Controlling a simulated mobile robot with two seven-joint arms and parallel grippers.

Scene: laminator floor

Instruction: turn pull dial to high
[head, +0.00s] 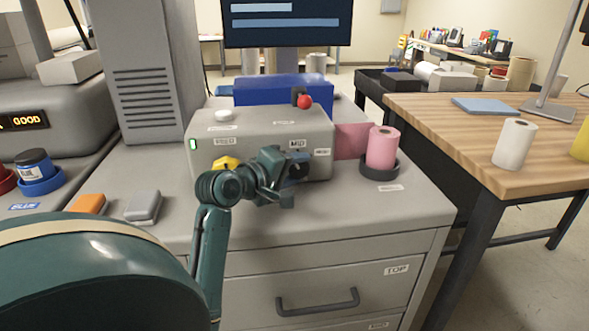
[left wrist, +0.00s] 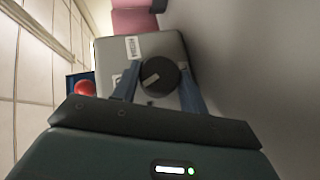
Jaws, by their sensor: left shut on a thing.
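The pull dial is a round dark dial (left wrist: 160,78) with a pale pointer mark, on the front of a grey box-shaped machine (head: 240,127). My left gripper (head: 287,180) is at that front and mostly covers the dial in the head view. In the left wrist view its two fingers (left wrist: 160,92) lie on either side of the dial, shut on it. The pale mark points left in that view, roughly toward the MID label (head: 297,144). Another label, probably HIGH (head: 322,152), is right of MID. My right gripper is not in view.
A yellow knob (head: 226,164) is left of my gripper on the machine front. A red ball-topped part (head: 304,102) stands on top. A pink roll (head: 382,148) stands to the right. Orange (head: 87,204) and grey (head: 143,206) blocks lie at the left. The front right cabinet top is clear.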

